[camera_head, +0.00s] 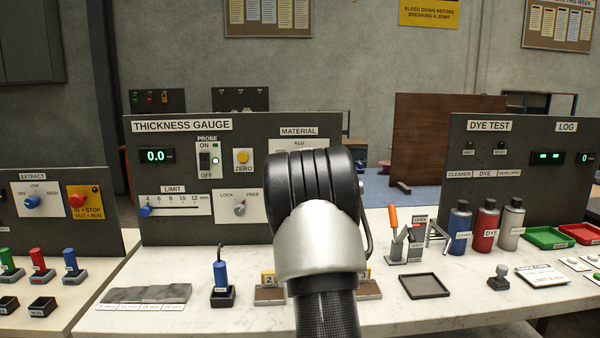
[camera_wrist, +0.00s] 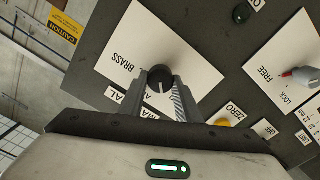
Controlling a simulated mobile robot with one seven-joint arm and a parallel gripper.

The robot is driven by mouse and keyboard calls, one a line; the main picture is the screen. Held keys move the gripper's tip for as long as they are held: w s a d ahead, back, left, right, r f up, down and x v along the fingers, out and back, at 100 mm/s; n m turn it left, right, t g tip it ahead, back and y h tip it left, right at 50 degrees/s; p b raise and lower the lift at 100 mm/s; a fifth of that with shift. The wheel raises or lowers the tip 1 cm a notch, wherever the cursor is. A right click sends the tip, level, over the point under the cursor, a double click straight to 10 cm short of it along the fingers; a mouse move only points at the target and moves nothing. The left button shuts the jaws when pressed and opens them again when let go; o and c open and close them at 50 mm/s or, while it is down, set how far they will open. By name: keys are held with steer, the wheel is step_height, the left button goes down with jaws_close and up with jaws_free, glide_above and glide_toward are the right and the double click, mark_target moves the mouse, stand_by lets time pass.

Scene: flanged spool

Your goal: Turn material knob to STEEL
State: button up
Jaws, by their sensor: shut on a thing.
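The material knob (camera_wrist: 160,78) is a dark round knob on a white plate (camera_wrist: 150,40), seen in the wrist view. My gripper (camera_wrist: 161,84) has its two fingers closed on the knob's sides. A pale mark on the knob points toward the bottom of the wrist picture, toward the MATERIAL label side. BRASS is printed left of the knob. In the head view my wrist covers the knob and most of the plate (camera_head: 322,144); the MATERIAL label (camera_head: 299,131) and ALU show above it. I cannot see STEEL in either view.
The thickness gauge panel (camera_head: 190,180) also carries a yellow ZERO button (camera_head: 243,157), a PROBE switch (camera_head: 204,160) and a LOCK/FREE knob (camera_head: 240,209) left of my arm. A blue-handled tool (camera_head: 220,275) stands on the bench.

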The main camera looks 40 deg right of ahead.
steer(key=shift+n+b, duration=1.4)
steer(key=shift+n, duration=0.7)
steer(key=o, duration=1.1)
steer(key=shift+c, duration=0.2)
steer(key=v, duration=1.7)
steer(key=shift+s, duration=0.2)
